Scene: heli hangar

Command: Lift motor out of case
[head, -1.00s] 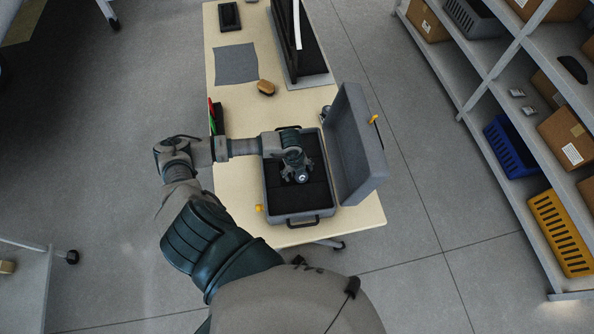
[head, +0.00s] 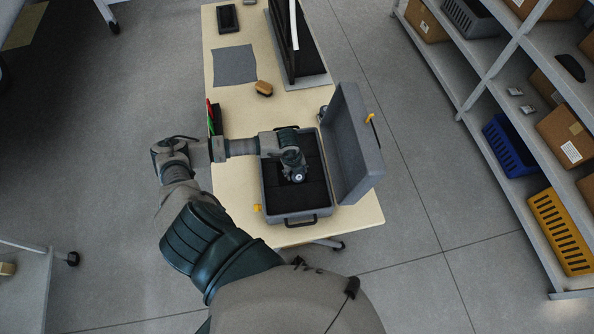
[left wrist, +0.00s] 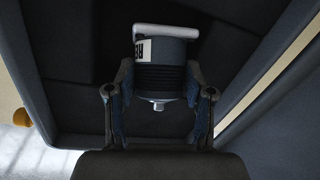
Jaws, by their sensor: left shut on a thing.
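The grey case (head: 268,215) stands open on the table, its lid (head: 352,150) tilted up on the right side. Its inside is dark foam. My left gripper (head: 296,172) is over the inside of the case, pointing down; the arm hides part of the case's far end. In the left wrist view the left gripper (left wrist: 160,108) is shut on the motor (left wrist: 162,78), a dark ribbed cylinder with a pale flange, a white label and a silver shaft tip. Foam shows behind it. I cannot tell how high it is above the foam. My right gripper is not in view.
The table (head: 235,195) also bears a monitor (head: 305,50), a grey mat (head: 235,65), a brush (head: 264,89) and a pen holder (head: 215,118). The raised lid stands close on the right. A shelf with boxes and bins (head: 560,230) is farther right.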

